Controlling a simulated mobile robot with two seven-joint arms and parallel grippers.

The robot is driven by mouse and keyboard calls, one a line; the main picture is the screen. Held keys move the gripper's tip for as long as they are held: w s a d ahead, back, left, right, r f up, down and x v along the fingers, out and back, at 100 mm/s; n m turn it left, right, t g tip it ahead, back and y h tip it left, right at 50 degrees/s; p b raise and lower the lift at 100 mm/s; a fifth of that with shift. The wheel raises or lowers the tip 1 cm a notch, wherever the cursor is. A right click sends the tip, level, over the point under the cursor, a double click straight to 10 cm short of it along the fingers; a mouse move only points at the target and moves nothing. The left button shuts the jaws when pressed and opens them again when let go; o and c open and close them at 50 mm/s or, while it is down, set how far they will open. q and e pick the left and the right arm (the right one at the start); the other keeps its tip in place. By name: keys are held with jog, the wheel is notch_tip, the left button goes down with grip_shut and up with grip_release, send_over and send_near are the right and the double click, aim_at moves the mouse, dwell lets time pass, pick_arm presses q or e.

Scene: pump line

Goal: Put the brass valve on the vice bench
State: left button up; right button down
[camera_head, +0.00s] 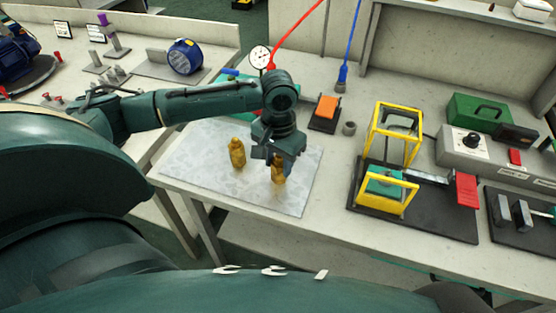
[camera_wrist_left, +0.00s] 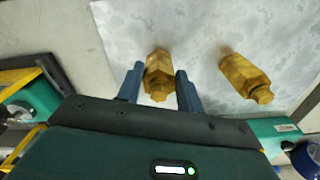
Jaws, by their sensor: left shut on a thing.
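Two brass valves are at the grey speckled mat (camera_head: 210,185) on the near left of the bench. My left gripper (camera_head: 277,157) points down over the mat and is shut on the right-hand brass valve (camera_head: 278,175). In the left wrist view this valve (camera_wrist_left: 158,78) sits between the two blue-grey fingers (camera_wrist_left: 159,88). I cannot tell whether it touches the mat. The other brass valve (camera_head: 237,154) stands on the mat to the left, apart from the gripper; it also shows in the left wrist view (camera_wrist_left: 244,76). My right gripper is not in view.
A yellow frame fixture (camera_head: 393,135) on a black plate stands right of the mat. A dial gauge (camera_head: 260,57) and an orange-topped block (camera_head: 327,106) are behind. A green box (camera_head: 480,112) is farther right. A blue motor (camera_head: 185,56) is on the left bench.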

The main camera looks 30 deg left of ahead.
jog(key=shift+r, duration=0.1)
pick_arm(q)
jog(key=o, duration=0.7)
jog(key=shift+f, duration=0.15)
jog(key=o, duration=0.5)
jog(key=shift+c, duration=0.2)
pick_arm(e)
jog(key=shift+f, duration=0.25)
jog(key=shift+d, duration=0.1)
pick_arm(q)
notch_tip(320, 180, up, 12)
jog(key=shift+p, duration=0.45)
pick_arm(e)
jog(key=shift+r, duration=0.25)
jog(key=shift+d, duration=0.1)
